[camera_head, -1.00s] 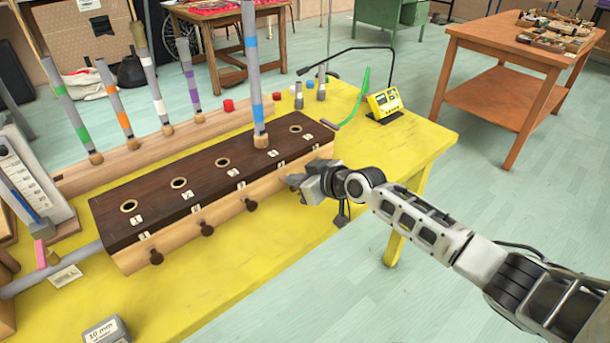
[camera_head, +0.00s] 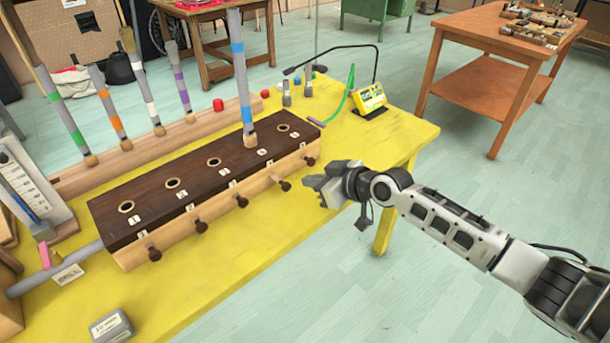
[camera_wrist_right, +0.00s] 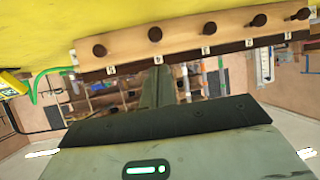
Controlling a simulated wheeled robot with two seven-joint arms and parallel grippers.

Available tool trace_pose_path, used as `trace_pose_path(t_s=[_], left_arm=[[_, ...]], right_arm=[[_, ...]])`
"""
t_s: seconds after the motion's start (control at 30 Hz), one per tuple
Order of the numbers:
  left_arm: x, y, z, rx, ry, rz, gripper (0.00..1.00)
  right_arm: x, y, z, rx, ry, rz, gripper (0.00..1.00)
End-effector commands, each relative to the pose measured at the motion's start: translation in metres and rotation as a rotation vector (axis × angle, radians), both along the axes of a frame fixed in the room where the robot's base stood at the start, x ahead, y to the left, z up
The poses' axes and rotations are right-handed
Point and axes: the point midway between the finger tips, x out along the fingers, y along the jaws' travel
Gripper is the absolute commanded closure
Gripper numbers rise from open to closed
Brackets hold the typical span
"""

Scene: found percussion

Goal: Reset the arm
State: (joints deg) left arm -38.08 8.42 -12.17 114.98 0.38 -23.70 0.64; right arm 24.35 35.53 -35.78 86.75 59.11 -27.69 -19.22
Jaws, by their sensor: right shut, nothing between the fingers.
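My right gripper (camera_head: 322,190) is shut and empty, in front of the right end of the dark-topped wooden box (camera_head: 190,178) and apart from it. The box has numbered holes in its top and a row of dark knobs along its front. A grey tube with blue bands (camera_head: 242,85) stands upright in the hole near its right end. The other holes I see are empty. In the right wrist view, my gripper (camera_wrist_right: 158,85) points toward the box's knobbed front (camera_wrist_right: 190,35). My left gripper is not in view.
The yellow table (camera_head: 230,265) carries the box. Behind it, a wooden rack (camera_head: 125,155) holds several colour-banded tubes. A yellow device (camera_head: 370,98) and a black lamp arm (camera_head: 340,50) stand at the back right. A grey block (camera_head: 112,326) lies at the front left. The front right of the table is clear.

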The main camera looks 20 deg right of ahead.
Motion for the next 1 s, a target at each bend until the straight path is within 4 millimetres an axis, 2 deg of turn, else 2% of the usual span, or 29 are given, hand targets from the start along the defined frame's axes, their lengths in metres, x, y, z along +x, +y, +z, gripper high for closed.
trace_pose_path(t_s=[0.23, 0.37, 0.47, 0.53, 0.63, 0.8, 0.9, 1.0], left_arm=[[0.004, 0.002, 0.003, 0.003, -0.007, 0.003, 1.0], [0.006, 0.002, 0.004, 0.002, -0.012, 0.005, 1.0], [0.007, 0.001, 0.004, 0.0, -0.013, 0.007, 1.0], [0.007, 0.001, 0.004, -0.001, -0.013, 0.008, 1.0], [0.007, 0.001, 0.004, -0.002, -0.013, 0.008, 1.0], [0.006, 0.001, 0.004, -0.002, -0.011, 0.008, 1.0], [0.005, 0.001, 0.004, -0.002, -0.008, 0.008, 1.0], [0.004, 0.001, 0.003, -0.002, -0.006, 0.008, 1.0]], right_arm=[[-0.006, -0.002, 0.004, 0.001, 0.001, 0.005, 1.0], [-0.024, 0.012, -0.014, 0.013, 0.017, 0.009, 1.0], [-0.059, 0.033, -0.042, 0.031, 0.042, 0.0, 1.0], [-0.091, 0.048, -0.061, 0.048, 0.059, -0.023, 1.0], [-0.14, 0.059, -0.084, 0.063, 0.086, -0.086, 1.0], [-0.212, 0.05, -0.107, 0.039, 0.129, -0.23, 1.0], [-0.243, 0.038, -0.113, 0.007, 0.152, -0.301, 1.0], [-0.263, 0.028, -0.117, -0.022, 0.165, -0.346, 1.0]])
